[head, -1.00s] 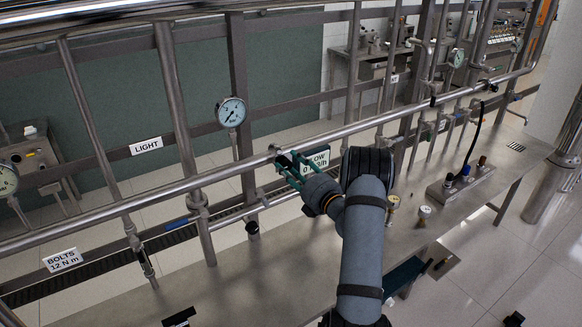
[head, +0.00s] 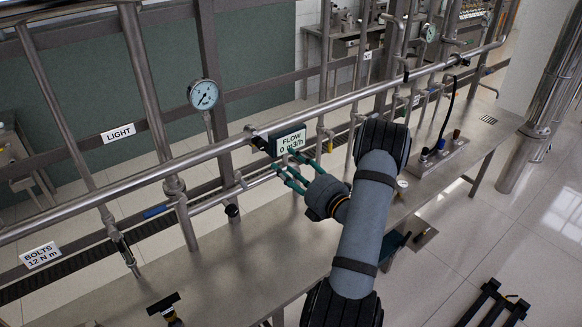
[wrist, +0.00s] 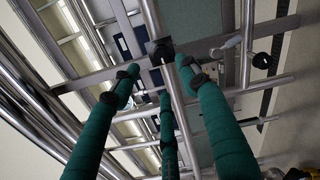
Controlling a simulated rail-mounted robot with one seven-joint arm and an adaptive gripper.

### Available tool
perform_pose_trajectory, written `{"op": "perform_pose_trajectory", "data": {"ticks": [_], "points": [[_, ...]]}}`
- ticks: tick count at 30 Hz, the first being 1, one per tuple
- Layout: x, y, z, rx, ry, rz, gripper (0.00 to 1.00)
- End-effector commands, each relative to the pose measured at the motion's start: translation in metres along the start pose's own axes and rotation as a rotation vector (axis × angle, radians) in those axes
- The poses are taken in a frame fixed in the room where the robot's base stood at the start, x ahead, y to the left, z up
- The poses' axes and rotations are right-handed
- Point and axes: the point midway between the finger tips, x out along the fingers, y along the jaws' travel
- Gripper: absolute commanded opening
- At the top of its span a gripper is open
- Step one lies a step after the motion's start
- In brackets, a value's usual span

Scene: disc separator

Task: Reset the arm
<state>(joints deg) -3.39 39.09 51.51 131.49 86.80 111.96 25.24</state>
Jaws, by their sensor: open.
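My gripper (head: 297,175) has teal fingers and is at the middle of the head view, in front of the pipework and just below the white FLOW 0 m3/h display (head: 290,143). Its fingers are spread with nothing between them. In the wrist view the teal fingers (wrist: 156,82) stand apart, with a steel pipe and a dark clamp (wrist: 160,50) beyond them. I cannot tell whether any fingertip touches the pipework. My dark grey arm reaches up from the bottom of the head view.
A long steel pipe (head: 225,146) runs across above the steel bench (head: 235,270). A pressure gauge (head: 203,94) is left of the gripper. A black cable rises from a small fitting block (head: 437,153) at right. Open tiled floor (head: 470,240) lies at lower right.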

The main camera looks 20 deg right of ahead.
Motion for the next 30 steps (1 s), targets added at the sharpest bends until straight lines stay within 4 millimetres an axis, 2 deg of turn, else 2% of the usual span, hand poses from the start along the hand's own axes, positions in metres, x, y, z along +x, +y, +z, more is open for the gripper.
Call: {"op": "perform_pose_trajectory", "data": {"ticks": [5, 19, 23, 30], "points": [[-0.008, 0.001, 0.0, 0.0, 0.0, 0.001, 0.45], [-0.004, 0.001, 0.0, -0.002, 0.001, 0.002, 0.45], [0.009, 0.001, -0.002, -0.004, 0.005, 0.003, 0.45], [0.054, 0.002, -0.002, -0.004, 0.005, 0.004, 0.45]]}}
